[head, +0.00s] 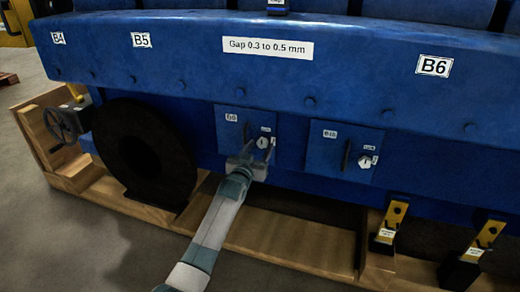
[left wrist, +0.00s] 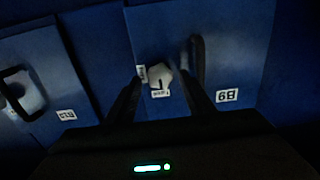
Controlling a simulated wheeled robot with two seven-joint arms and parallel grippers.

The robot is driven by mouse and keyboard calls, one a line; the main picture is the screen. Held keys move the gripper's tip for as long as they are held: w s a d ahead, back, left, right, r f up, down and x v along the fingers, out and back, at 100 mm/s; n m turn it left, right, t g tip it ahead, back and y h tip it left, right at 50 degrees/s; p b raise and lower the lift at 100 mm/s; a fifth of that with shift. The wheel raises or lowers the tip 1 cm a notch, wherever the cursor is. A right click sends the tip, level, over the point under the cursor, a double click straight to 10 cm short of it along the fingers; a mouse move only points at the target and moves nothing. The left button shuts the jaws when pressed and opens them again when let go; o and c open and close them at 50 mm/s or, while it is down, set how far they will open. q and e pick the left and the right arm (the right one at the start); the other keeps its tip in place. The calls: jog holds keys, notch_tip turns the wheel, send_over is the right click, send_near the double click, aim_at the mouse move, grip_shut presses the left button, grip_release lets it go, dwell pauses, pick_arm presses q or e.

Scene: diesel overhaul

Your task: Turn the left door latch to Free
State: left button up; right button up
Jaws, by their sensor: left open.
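The left door (head: 229,140) is a small blue panel low on the engine's side, with a dark handle and a pale round latch (head: 262,142). In the left wrist view the latch (left wrist: 158,76) carries a dark mark and has two small white labels beside it, too small to read surely. My left gripper (head: 258,156) is open just in front of this door. In the left wrist view its fingers stand on either side of the latch; I cannot tell whether they touch it. My right gripper is out of view.
A similar door (head: 337,165) with its own handle and latch is to the right. A dark round disc (head: 145,155) and a handwheel (head: 58,127) are at the left. A wooden base (head: 290,244) and yellow-and-black brackets (head: 392,222) lie below. The blue ledge (head: 350,85) overhangs the doors.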

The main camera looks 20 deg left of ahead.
pick_arm(q)
jog(key=shift+w, duration=0.45)
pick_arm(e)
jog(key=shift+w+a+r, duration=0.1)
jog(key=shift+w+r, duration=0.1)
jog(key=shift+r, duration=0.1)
pick_arm(q)
jog(key=c, duration=1)
jog(key=shift+c, duration=0.2)
